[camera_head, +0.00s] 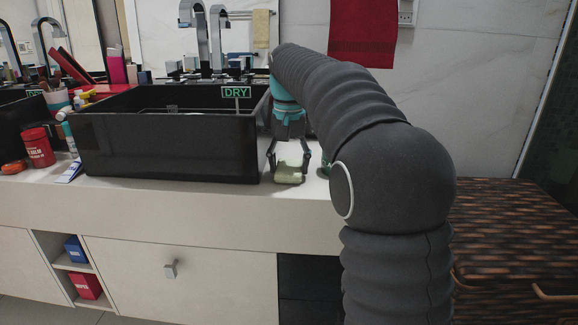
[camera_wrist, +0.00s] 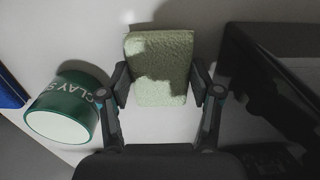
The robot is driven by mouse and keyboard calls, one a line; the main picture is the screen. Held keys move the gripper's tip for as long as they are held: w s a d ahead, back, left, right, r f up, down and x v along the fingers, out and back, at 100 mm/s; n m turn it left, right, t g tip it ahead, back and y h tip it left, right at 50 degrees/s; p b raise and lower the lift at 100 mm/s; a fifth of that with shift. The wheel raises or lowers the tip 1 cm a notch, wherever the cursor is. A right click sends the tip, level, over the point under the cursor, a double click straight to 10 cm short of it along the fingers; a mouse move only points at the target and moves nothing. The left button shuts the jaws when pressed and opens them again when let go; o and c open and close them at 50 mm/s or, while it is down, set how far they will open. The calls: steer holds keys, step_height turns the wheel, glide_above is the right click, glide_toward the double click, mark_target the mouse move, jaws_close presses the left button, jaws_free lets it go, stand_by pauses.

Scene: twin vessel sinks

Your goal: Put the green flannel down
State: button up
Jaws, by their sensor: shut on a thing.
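The green flannel (camera_wrist: 162,70) is a pale green, folded, textured cloth. In the wrist view it sits between the two fingers of my gripper (camera_wrist: 165,88), which is shut on it. In the head view the flannel (camera_head: 289,172) shows below my gripper (camera_head: 288,160), just right of the black sink, at the white counter. I cannot tell whether its underside touches the counter.
The black vessel sink (camera_head: 165,145) with a "DRY" sign (camera_head: 237,93) stands close on the left. A green "CLAY" tub (camera_wrist: 66,106) stands beside the flannel. The counter's front edge is near. A red tub (camera_head: 38,147) is far left.

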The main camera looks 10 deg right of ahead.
mark_target(289, 167)
steer(key=shift+f, duration=0.15)
steer(key=o, duration=1)
step_height(289, 167, up, 12)
steer(key=p, duration=0.4)
steer(key=s+t, duration=0.1)
steer(key=s, duration=0.6)
steer(key=s+f+n+t, duration=0.3)
steer(key=s+f+t, duration=0.1)
steer(key=s+f, duration=1.5)
steer(key=s, duration=0.4)
steer(key=shift+s+n+t, duration=0.15)
steer(key=shift+n+t, duration=0.15)
